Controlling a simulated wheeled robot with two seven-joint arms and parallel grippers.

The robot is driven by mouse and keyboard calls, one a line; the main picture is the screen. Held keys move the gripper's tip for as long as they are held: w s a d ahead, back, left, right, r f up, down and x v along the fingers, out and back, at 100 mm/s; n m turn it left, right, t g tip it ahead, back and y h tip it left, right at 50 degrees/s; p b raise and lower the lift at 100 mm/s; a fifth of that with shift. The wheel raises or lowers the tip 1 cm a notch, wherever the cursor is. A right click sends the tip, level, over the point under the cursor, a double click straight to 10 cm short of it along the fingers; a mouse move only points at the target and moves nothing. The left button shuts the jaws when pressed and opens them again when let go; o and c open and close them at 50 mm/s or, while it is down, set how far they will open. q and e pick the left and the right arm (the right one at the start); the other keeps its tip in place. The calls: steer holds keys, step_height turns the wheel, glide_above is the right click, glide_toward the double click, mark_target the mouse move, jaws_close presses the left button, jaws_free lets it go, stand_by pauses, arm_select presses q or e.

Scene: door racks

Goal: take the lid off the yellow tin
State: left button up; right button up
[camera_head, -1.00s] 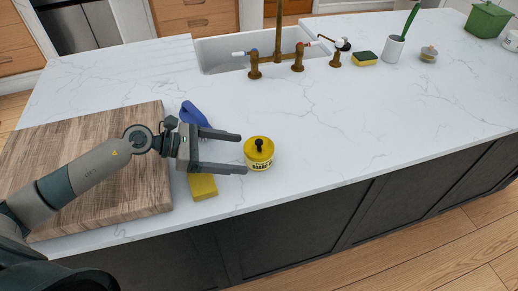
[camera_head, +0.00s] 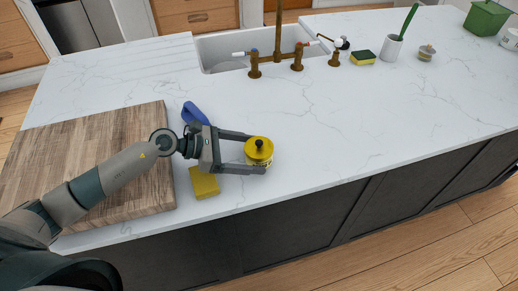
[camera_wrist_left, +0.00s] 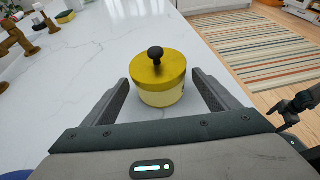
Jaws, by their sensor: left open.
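The yellow tin (camera_head: 259,163) stands upright on the white counter, its yellow lid (camera_head: 259,149) with a black knob on top. In the left wrist view the tin body (camera_wrist_left: 160,97) is pale yellow, and the lid (camera_wrist_left: 172,68) sits on it. My left gripper (camera_head: 257,154) is open, its fingers on either side of the tin near the lid. In the left wrist view a gap shows between each finger and the tin, so it holds nothing. My right gripper is not identifiable in the head view; a dark arm part shows at the right edge of the left wrist view.
A yellow block (camera_head: 203,183) and a blue-handled item (camera_head: 194,113) lie beside my left gripper. A wooden board (camera_head: 90,150) is at the left. A sink (camera_head: 222,52) with brown taps is behind. The counter right of the tin is clear.

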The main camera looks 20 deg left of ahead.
arm_select(q)
steer(key=shift+x, duration=1)
steer(key=c, duration=1.3)
